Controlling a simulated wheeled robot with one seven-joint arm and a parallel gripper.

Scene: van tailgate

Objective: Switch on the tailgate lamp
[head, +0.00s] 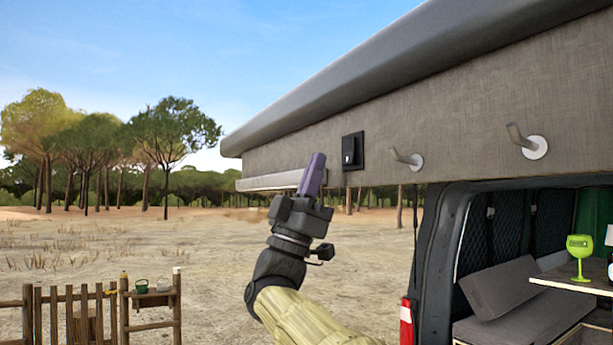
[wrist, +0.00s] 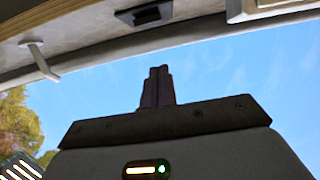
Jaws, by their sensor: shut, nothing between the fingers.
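A black square switch plate (head: 352,151) with a small light rocker is set in the grey fabric panel of the raised tailgate. In the wrist view the dark switch (wrist: 146,15) is at the top, seen at a steep angle. A long pale lamp bar (head: 268,182) runs along the panel's lower edge, left of the switch; one end of it (wrist: 270,8) shows at the wrist view's top right. I see no clear glow on it. My gripper (head: 317,158) has its purple fingers shut and empty, pointing up, left of the switch in the head view. The fingers (wrist: 158,72) appear apart from the switch.
Two pale hooks (head: 408,158) (head: 529,143) stick out of the panel right of the switch; one hook (wrist: 40,62) shows in the wrist view. The open van with a cushion (head: 502,287) and a green goblet (head: 580,258) is at right. A wooden fence (head: 85,315) stands lower left. Open ground lies behind.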

